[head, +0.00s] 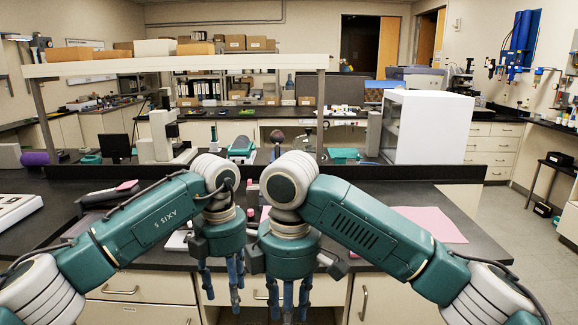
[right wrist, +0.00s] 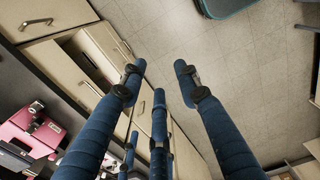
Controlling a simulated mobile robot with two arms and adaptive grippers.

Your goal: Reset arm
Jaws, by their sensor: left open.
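My left arm comes in from the left in the head view, teal with pale joints. Its gripper (head: 222,290) has blue fingers pointing down, spread and empty, in front of the bench drawers. My right arm comes in from the right, and its gripper (head: 288,312) hangs close beside the left one, also pointing down. In the right wrist view the right gripper's blue fingers (right wrist: 160,72) are apart with nothing between them, above the floor. More blue finger parts show at the lower left of that view; I cannot tell which gripper they belong to.
A dark bench top (head: 400,188) lies behind both grippers, with a pink sheet (head: 432,224) on its right part. Cream drawers (head: 140,288) are below its front edge. A white enclosure (head: 432,128) stands farther back. Tiled floor (right wrist: 255,85) is clear under the right gripper.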

